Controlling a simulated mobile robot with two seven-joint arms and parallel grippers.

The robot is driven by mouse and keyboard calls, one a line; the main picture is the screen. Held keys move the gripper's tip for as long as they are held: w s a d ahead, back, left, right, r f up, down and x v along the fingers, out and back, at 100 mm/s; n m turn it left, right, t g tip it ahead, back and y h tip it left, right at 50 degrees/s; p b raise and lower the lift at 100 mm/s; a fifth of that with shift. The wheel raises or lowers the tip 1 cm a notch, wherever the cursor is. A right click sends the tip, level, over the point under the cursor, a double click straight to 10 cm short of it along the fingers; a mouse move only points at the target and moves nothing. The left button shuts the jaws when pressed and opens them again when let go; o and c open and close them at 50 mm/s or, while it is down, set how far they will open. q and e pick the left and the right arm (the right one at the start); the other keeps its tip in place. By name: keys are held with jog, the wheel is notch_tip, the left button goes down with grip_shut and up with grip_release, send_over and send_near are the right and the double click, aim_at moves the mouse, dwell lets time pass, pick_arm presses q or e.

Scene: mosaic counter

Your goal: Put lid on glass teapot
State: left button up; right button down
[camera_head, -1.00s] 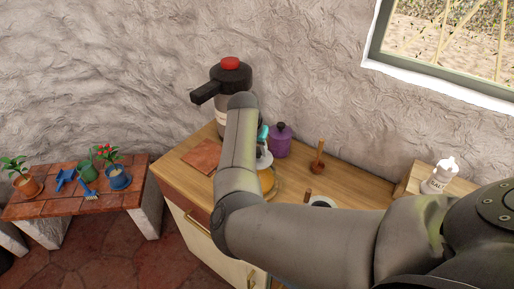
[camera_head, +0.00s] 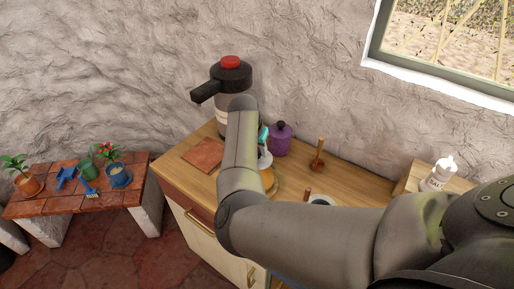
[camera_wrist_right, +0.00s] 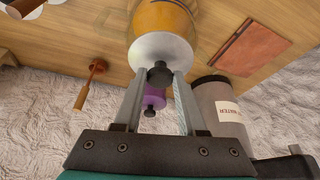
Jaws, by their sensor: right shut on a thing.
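The glass teapot (camera_wrist_right: 162,18), with amber contents, stands on the wooden counter; it shows partly past my right arm in the head view (camera_head: 268,178). A pale round lid (camera_wrist_right: 162,48) with a dark knob is at the teapot's mouth in the wrist view. My right gripper (camera_wrist_right: 159,76) is shut on the lid's knob. Whether the lid rests on the rim or hovers just above it, I cannot tell. In the head view my right forearm hides most of the gripper and part of the teapot. My left gripper is not in view.
A large dispenser with a red top (camera_head: 231,80) and a purple jar (camera_head: 280,138) stand behind the teapot. A wooden dipper (camera_head: 318,158) stands to the right. A terracotta tile (camera_head: 204,154) lies to the left. Bare counter (camera_head: 345,182) shows at right.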

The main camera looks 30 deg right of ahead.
grip_release()
dwell(0.8)
jog(key=shift+r, duration=0.1)
notch_tip(320, 180, up, 7)
jog(key=p, duration=0.7)
jog(key=shift+p, duration=0.4)
